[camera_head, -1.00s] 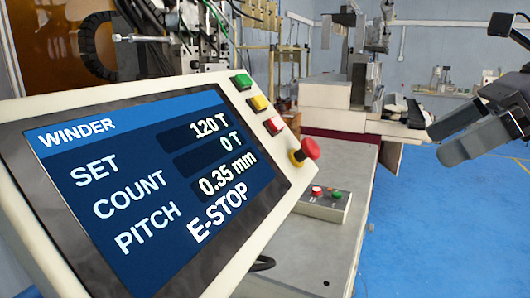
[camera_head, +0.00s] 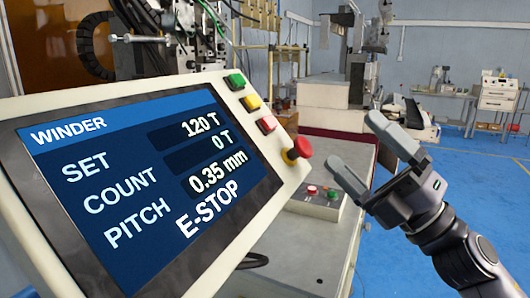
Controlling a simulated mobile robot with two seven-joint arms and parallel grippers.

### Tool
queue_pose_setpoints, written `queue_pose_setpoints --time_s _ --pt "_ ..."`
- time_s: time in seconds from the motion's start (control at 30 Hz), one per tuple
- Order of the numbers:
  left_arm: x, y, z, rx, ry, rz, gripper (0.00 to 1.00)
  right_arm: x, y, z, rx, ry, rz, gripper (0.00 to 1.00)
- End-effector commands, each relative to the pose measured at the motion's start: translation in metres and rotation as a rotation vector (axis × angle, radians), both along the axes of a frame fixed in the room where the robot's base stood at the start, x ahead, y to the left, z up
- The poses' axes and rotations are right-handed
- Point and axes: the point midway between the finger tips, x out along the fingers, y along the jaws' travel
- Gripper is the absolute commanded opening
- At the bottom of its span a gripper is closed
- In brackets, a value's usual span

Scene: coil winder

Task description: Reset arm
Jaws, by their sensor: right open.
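The winder's control panel (camera_head: 150,170) fills the left of the head view. Its screen reads WINDER, SET 120 T, COUNT 0 T, PITCH 0.35 mm and E-STOP. A green button (camera_head: 236,81), a yellow button (camera_head: 251,102), a red button (camera_head: 266,124) and a red mushroom knob (camera_head: 299,149) line its right edge. My right gripper (camera_head: 362,152) is open and empty, to the right of the knob and apart from it, its fingers pointing up and left. My left gripper is not in view.
A small button box (camera_head: 318,203) with red and green buttons sits on the grey machine table (camera_head: 300,250). Winding machinery (camera_head: 345,92) stands behind.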

Motion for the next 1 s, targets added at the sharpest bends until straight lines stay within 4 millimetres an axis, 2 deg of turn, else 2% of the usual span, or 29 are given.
queue_pose_setpoints --time_s 0.17,0.27,0.37,0.47,0.6,0.7,0.8,1.0 --pt "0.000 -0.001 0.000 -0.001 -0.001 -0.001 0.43 0.019 -0.035 -0.059 0.310 0.360 -0.129 1.00" --pt "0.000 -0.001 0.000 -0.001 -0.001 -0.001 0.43 0.022 -0.056 -0.105 0.461 0.575 -0.216 1.00" --pt "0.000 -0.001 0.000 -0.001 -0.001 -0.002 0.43 0.016 -0.075 -0.159 0.599 0.800 -0.311 1.00" --pt "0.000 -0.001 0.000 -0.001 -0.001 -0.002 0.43 -0.001 -0.090 -0.216 0.719 1.031 -0.417 1.00" --pt "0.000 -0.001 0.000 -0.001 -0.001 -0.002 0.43 -0.047 -0.104 -0.296 0.860 1.360 -0.576 1.00" --pt "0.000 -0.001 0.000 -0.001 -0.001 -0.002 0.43 -0.089 -0.108 -0.342 0.929 1.574 -0.684 1.00" --pt "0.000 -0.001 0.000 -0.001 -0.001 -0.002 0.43 -0.127 -0.108 -0.374 0.973 1.745 -0.773 1.00" --pt "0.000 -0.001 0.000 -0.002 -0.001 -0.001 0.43 -0.197 -0.104 -0.411 1.018 2.013 -0.921 1.00"
